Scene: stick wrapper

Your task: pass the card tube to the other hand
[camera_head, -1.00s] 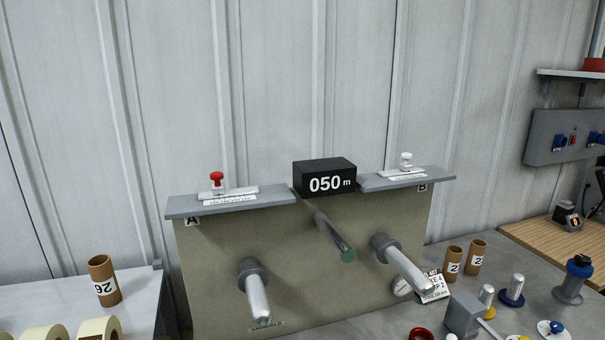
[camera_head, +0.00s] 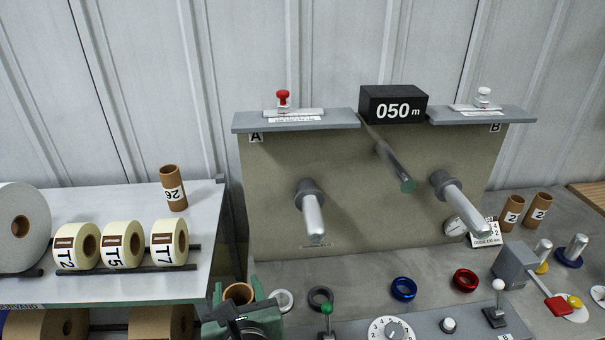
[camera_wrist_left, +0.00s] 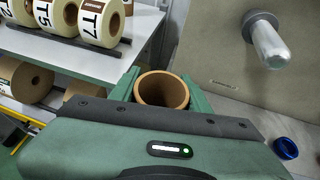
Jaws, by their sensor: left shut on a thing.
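A brown card tube (camera_head: 239,292) is between the green fingers of my left gripper (camera_head: 236,296), at the bottom of the head view. In the left wrist view the tube (camera_wrist_left: 163,91) shows its open round end, upright, with a green finger on each side. My left gripper (camera_wrist_left: 163,95) is shut on it. The tube's lower part is hidden by my gripper. My right gripper is not in view.
The machine panel (camera_head: 270,200) with metal spindles stands behind. Tape rolls (camera_head: 122,246) and another card tube (camera_head: 173,188) are on the left shelf. Coloured rings (camera_head: 403,289), a dial (camera_head: 390,330) and levers crowd the bench front. Two tubes (camera_head: 511,213) stand at right.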

